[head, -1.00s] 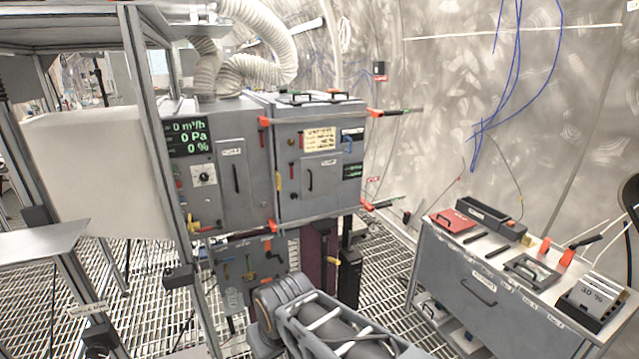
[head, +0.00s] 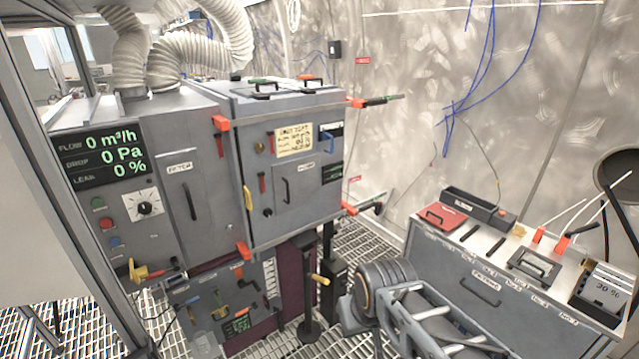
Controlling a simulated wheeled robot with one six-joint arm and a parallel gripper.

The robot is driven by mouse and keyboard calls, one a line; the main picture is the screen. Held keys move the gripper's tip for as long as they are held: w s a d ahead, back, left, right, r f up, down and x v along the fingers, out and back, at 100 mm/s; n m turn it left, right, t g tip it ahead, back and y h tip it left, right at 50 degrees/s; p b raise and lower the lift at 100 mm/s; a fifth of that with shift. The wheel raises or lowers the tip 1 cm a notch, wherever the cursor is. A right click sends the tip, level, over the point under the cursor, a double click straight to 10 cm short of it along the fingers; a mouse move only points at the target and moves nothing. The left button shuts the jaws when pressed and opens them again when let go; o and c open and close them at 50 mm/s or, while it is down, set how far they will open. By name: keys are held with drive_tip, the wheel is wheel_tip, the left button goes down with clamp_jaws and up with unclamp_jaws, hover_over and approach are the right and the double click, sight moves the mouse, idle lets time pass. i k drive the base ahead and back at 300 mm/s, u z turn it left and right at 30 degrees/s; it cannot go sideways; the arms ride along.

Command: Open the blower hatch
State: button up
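A grey metal unit stands at centre left in the head view. Its right part is a box with a front door (head: 318,215), which is shut. A smaller panel (head: 299,188) with a dark vertical handle (head: 286,190) is set in that door, also shut. A small label sits above it, too blurred to read surely; I cannot tell which panel is the blower hatch. Left of it is another shut door (head: 200,220), with a label that seems to read FILTER. Red-orange latches (head: 220,124) sit at the box corners. My gripper is not in view; only part of my arm shows at the bottom.
A grey tool bench (head: 450,262) stands at right, with a red case (head: 437,217) and a black tray (head: 479,208). Long red-ended handles (head: 375,101) stick out right of the box. White ribbed hoses (head: 180,70) rise above. Grated floor (head: 362,240) shows between unit and bench.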

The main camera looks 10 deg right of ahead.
sight(297, 182)
drive_tip(key=u, duration=0.1)
drive_tip(key=i, duration=1)
drive_tip(key=u, duration=0.45)
